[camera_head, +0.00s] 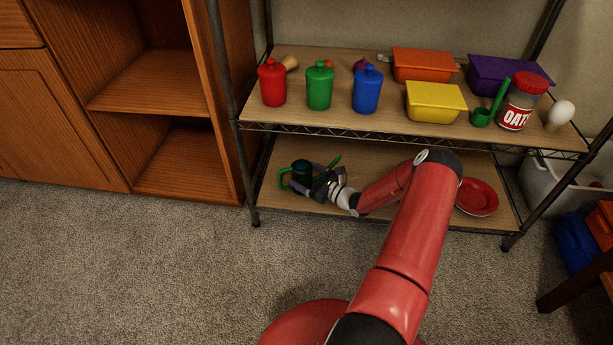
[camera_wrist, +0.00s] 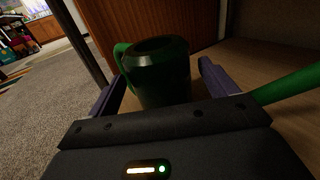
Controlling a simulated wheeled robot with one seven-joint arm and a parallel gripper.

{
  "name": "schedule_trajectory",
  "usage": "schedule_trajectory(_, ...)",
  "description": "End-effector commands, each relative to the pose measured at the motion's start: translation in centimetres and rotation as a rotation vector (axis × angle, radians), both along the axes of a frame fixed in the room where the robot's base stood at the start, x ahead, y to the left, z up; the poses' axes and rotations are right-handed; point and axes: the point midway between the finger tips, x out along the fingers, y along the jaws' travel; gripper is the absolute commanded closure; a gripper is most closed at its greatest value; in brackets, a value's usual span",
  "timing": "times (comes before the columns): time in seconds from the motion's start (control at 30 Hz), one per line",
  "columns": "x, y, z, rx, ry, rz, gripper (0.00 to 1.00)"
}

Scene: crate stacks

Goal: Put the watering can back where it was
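The watering can has a dark body (camera_head: 302,172) with a green handle at its left and a green spout at its right. It is on the lower shelf (camera_head: 400,204), at the left end. My gripper (camera_head: 309,179) reaches in from the right at the can. In the wrist view, the can (camera_wrist: 162,75) appears between the two purple fingers of my open gripper (camera_wrist: 163,76). Small gaps show on both sides of its body. The spout shows to the right, beyond the right finger. The can's base is hidden by my gripper.
A red plate (camera_head: 477,197) is on the lower shelf at the right. The upper shelf (camera_head: 345,122) above my arm holds red, green and blue canisters, lidded boxes and an oats jar (camera_head: 519,100). A metal post (camera_head: 228,95) and wooden cabinet (camera_head: 160,150) stand left of the can.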

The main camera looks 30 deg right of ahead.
Motion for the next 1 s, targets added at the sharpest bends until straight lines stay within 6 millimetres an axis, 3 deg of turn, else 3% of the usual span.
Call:
schedule_trajectory(0.27, -0.5, -0.3, 0.3, 0.0, 0.001, -0.002, 0.15)
schedule_trajectory(0.7, -8.2, -4.3, 0.3, 0.0, 0.001, -0.003, 0.15)
schedule_trajectory(1.0, -10.6, -5.5, 0.3, 0.001, 0.0, 0.0, 0.15)
